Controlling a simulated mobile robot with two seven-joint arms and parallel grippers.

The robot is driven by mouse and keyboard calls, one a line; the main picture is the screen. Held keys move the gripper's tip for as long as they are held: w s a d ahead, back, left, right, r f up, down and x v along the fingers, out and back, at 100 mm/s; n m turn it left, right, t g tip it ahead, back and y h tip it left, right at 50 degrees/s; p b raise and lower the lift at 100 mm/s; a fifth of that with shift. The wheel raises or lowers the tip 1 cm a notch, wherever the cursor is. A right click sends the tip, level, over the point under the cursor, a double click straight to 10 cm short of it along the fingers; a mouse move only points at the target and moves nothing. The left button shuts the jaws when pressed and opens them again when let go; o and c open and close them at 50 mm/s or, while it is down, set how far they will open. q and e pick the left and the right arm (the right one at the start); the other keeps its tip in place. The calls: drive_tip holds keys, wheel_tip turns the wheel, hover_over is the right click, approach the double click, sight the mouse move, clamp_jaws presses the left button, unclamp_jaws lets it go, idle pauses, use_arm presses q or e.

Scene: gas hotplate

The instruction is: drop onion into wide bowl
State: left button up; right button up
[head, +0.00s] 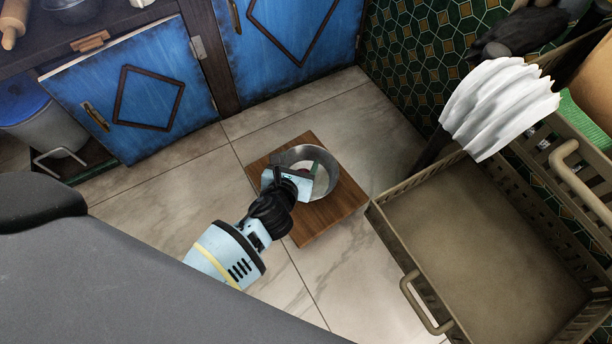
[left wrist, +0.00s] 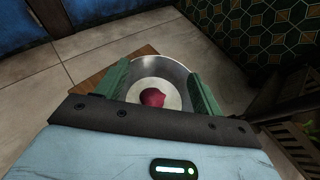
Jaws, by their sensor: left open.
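The red onion (left wrist: 152,97) lies inside the wide bowl in the left wrist view, on the bowl's pale bottom. The wide bowl (head: 324,160) is metal and stands on a small wooden board or stool top; its rim also shows in the left wrist view (left wrist: 172,70). My left gripper (head: 311,172) is over the bowl. Its green fingers (left wrist: 163,88) are spread apart on either side of the onion, with nothing between them touching. In the head view the gripper hides part of the bowl and most or all of the onion. My right gripper is not in view.
The wooden top (head: 328,214) is on a tiled floor (head: 190,190). A tan crate-like cart (head: 470,250) with a handle stands at right. A white ribbed object (head: 499,106) is above it. Blue cabinet doors (head: 135,105) line the back, one ajar.

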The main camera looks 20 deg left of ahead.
use_arm(q)
drive_tip(key=p+v, duration=0.3)
drive_tip(key=v, duration=0.4)
drive_tip(key=shift+w, duration=0.1)
drive_tip(key=shift+r, duration=0.1)
idle(0.4)
